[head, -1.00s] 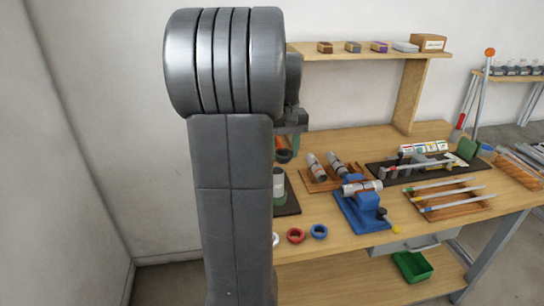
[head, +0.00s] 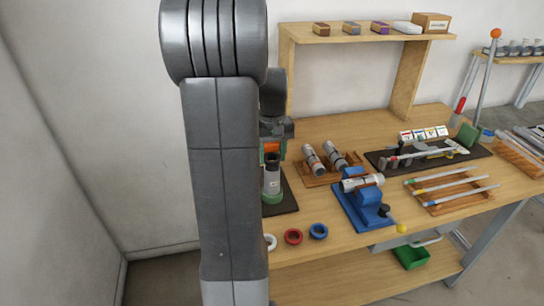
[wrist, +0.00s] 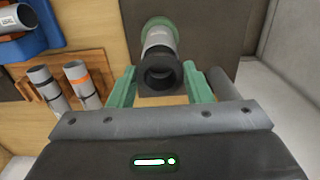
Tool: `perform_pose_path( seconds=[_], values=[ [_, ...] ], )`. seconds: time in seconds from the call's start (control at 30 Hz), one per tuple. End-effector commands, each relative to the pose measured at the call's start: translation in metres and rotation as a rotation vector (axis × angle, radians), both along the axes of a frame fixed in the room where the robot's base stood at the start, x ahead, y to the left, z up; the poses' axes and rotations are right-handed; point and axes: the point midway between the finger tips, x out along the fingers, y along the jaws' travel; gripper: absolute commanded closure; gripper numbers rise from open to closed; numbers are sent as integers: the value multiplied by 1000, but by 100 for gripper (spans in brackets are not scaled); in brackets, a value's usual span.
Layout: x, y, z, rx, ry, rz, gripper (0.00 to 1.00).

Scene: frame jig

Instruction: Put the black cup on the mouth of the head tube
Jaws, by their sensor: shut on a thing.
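The black cup (wrist: 160,74) is between the green fingers of my gripper (wrist: 159,68) in the wrist view, with its dark round opening facing the camera. My gripper is shut on it. The grey head tube (wrist: 159,38) stands upright beyond the cup in a green holder (wrist: 160,22). In the head view the black cup (head: 272,160) is in line with the top of the head tube (head: 272,180). The tube's mouth is hidden by the cup. I cannot tell whether the cup touches it. My arm hides part of this area.
The holder stands on a dark board (head: 288,198). A wooden rack with two tubes (head: 318,178) and a blue fixture (head: 362,212) stand to the right. Red (head: 293,236) and blue (head: 318,231) rings lie in front. A shelf (head: 360,34) stands behind.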

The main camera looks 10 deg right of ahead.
Motion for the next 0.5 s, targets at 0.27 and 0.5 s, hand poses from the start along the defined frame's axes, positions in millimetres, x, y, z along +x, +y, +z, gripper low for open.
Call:
perform_pose_path(
  seconds=[0.27,0.5],
  values=[
    [0,0,-13,0,0,0,77],
    [0,0,-13,0,0,0,33]
  ],
)
